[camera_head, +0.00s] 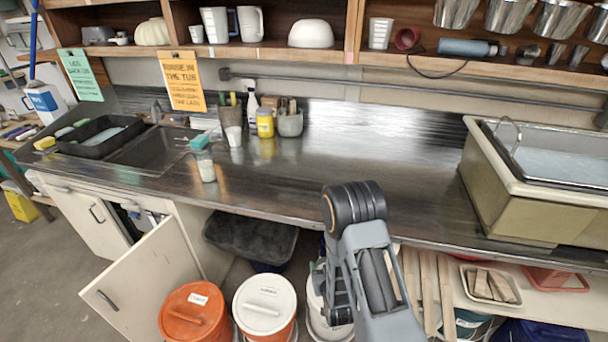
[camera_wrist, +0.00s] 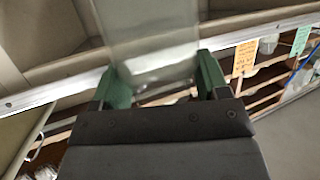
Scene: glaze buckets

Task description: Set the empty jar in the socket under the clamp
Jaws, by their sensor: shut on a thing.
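My gripper (camera_wrist: 160,78) shows in the wrist view with its two green fingers on either side of a clear, see-through jar (camera_wrist: 150,30). It is shut on the jar, which looks empty and runs out of the top of the picture. In the head view my arm reaches down over the counter's front edge, and my gripper and the held jar cannot be clearly made out there. I cannot make out the clamp or its socket in either view.
The steel counter (camera_head: 370,150) has a wide clear middle. A small glass jar (camera_head: 206,168) stands near its front edge. A sink (camera_head: 150,150) is at left and a water tub (camera_head: 500,190) at right. Lidded buckets (camera_head: 265,305) stand below, beside an open cabinet door (camera_head: 145,285).

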